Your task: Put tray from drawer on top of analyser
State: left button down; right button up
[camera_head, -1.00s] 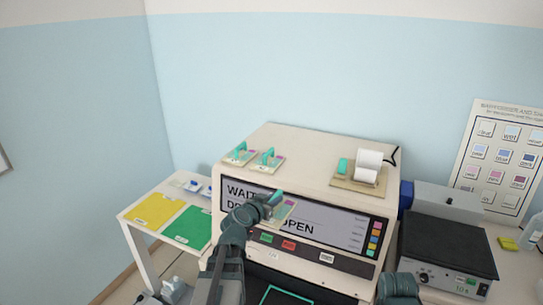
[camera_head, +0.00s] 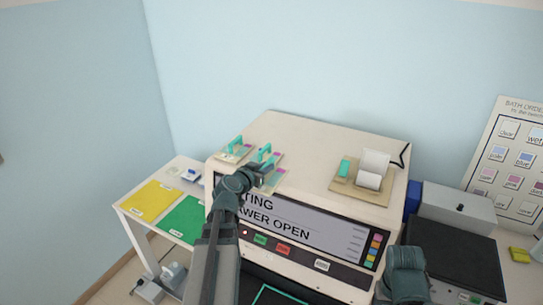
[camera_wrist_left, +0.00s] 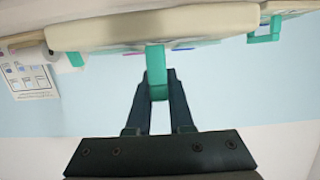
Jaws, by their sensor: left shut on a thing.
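The analyser (camera_head: 320,140) is a large cream box with a dark front and a screen reading "DRAWER OPEN", partly covered by my left arm. My left gripper (camera_head: 262,174) is shut on the teal handle of a small cream tray (camera_head: 275,184), at the upper front edge of the analyser. The handle (camera_wrist_left: 157,92) is between the fingers in the left wrist view, with the tray's pale slab (camera_wrist_left: 150,30) beyond. I cannot tell whether the tray touches the top. The drawer (camera_head: 275,297) shows as a dark area with a teal outline at the bottom. My right gripper is not visible.
The top between is clear. A dark-topped device (camera_head: 450,250) stands right.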

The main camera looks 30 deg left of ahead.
pick_arm(q)
jog(key=shift+w+r, duration=0.1)
jog(key=shift+w, duration=0.05)
jog(key=w+d, duration=0.1)
jog(key=w, duration=0.3)
jog(key=w+d+f, duration=0.1)
jog(key=w, duration=0.3)
jog(key=w+d+b, duration=0.1)
jog(key=w, duration=0.3)
jog(key=shift+w+f, duration=0.15)
jog(key=shift+w, duration=0.1)
jog(key=shift+w, duration=0.1)
jog(key=shift+w+d, duration=0.15)
jog(key=shift+w, duration=0.2)
jog(key=shift+w+d+f, duration=0.1)
jog(key=shift+w+d, duration=0.05)
jog(key=shift+w, duration=0.5)
notch_tip(320, 180, down, 4)
jog(key=b, duration=0.4)
jog(key=shift+w, duration=0.15)
jog(key=shift+r, duration=0.2)
